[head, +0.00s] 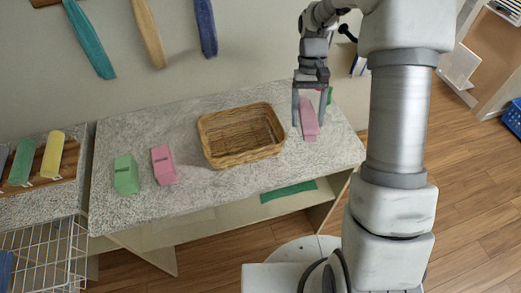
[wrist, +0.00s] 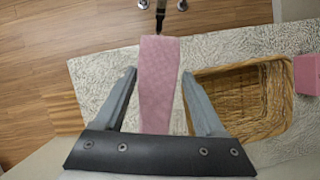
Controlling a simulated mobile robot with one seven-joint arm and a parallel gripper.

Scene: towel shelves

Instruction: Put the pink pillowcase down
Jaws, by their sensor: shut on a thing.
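My gripper (head: 309,124) is over the right end of the speckled counter, fingers pointing down, and is shut on a pink folded cloth, the pink pillowcase (head: 309,112). In the wrist view the pillowcase (wrist: 158,85) is a long pink strip between the two fingers of my gripper (wrist: 159,72), and its near end is hidden by the gripper's palm. I cannot tell whether its underside touches the counter. A second pink folded piece (head: 163,165) lies left of the basket, beside a green folded piece (head: 125,175).
A wicker basket (head: 205,125) stands on the counter (head: 90,222), just left of my gripper; it looks empty. A green cloth (head: 288,191) lies on the shelf below. A wire rack (head: 40,240) and rolled towels are at the left. Several cloths hang on the wall.

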